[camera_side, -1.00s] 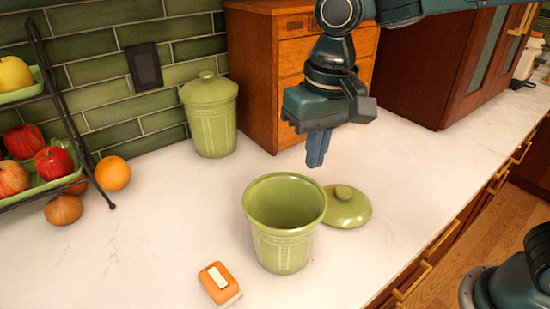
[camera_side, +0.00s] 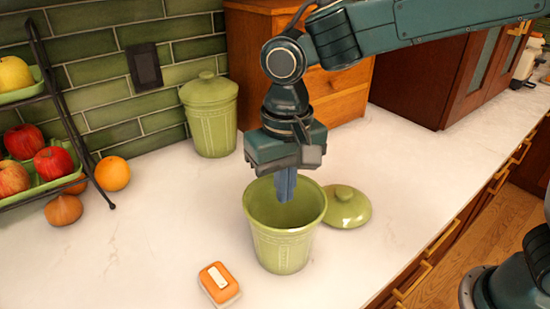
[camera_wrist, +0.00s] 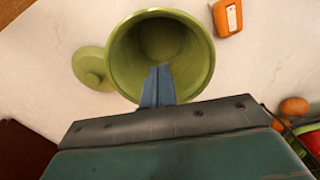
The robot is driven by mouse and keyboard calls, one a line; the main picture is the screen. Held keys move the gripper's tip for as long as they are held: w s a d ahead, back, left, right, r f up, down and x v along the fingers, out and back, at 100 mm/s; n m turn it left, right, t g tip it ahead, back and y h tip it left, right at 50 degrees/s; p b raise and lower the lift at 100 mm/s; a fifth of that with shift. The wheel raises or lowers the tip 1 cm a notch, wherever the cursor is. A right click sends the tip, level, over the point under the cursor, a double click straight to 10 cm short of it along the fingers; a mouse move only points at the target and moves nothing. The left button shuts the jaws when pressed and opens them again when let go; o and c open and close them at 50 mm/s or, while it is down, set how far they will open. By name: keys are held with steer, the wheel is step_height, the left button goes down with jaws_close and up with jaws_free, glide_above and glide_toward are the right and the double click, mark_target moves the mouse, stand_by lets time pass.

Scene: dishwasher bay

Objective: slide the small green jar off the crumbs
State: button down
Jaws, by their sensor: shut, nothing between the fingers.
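Two green jars stand on the pale counter. The open jar (camera_side: 282,250) is upright at the front, its lid (camera_side: 346,207) lying beside it to the right. In the wrist view the open jar (camera_wrist: 199,62) shows an empty-looking inside, and the lid (camera_wrist: 91,67) lies to its left. The other jar (camera_side: 209,122) is lidded and stands at the back by the tiles. My gripper (camera_side: 286,199) is shut and empty, pointing down at the open jar's mouth. In the wrist view its fingertips (camera_wrist: 159,68) overlap the mouth; their depth is unclear. I cannot make out crumbs.
An orange-and-white block (camera_side: 219,284) lies in front of the open jar. A black fruit rack (camera_side: 68,116) with apples stands at left, with an orange (camera_side: 113,173) and an onion (camera_side: 64,210) beside it. Wooden cabinets (camera_side: 335,92) stand behind. The counter's left middle is clear.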

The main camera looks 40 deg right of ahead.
mark_target(273, 202)
step_height(273, 202, down, 7)
steer(key=shift+f, duration=0.15)
steer(key=w, duration=0.2)
steer(key=shift+w+d, duration=0.2)
steer(key=shift+w, duration=0.2)
steer(key=shift+w+d, duration=0.1)
steer(key=shift+w, duration=0.5)
steer(key=shift+w, duration=0.1)
steer(key=w+d, duration=0.2)
steer(key=w, duration=1.1)
steer(key=s+r, duration=0.3)
steer(key=r, duration=0.7)
steer(key=shift+s+a+r, duration=0.15)
steer(key=shift+s+a, duration=0.15)
steer(key=shift+s, duration=0.1)
